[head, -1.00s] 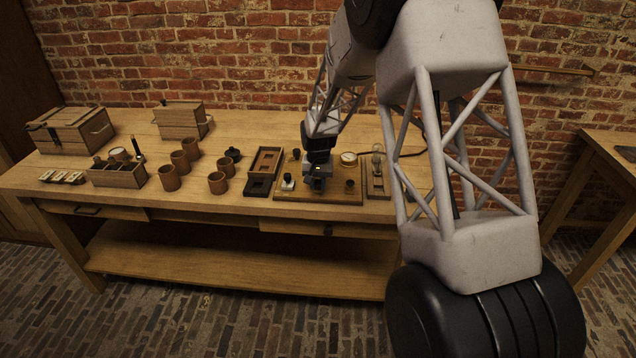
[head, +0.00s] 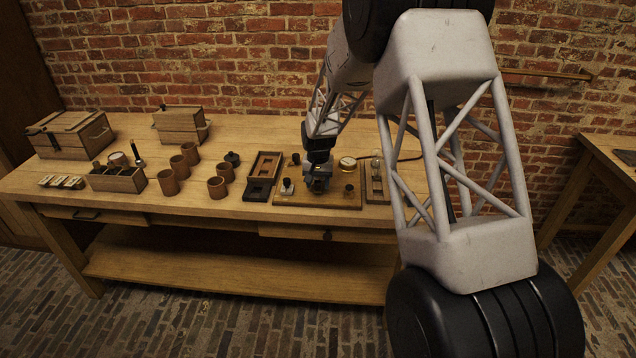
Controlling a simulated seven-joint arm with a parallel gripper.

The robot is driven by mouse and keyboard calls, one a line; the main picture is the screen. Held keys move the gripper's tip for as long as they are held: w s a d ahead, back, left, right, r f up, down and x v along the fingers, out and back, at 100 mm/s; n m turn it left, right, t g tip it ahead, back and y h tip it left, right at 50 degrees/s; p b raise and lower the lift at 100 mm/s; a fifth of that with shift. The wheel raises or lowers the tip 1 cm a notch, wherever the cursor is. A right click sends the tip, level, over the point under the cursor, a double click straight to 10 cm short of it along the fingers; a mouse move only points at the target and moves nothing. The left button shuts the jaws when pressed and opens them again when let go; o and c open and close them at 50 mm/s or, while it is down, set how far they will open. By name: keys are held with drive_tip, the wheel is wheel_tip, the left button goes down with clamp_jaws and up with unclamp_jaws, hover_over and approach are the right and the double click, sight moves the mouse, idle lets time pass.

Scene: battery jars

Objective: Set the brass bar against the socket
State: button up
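My gripper (head: 318,188) points down over the middle of a wooden board (head: 335,201) near the front of the bench. Its fingers are small and dark here, and I cannot tell whether they are open or shut. I cannot make out the brass bar; it may be hidden at or behind the gripper. I also cannot pick out the socket for certain. The board carries a dark round post (head: 349,190) right of the gripper, a small black-and-white fitting (head: 287,187) left of it, and a brass-rimmed dial (head: 347,163) behind.
Left of the board lie an open wooden tray (head: 253,169) and a black block (head: 258,190). Several brown jars (head: 217,188) and a divided wooden box (head: 118,184) stand farther left. A narrow wooden piece (head: 376,190) lies close right, partly near my arm.

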sight(318, 181)
drive_tip(key=shift+r, duration=3.9)
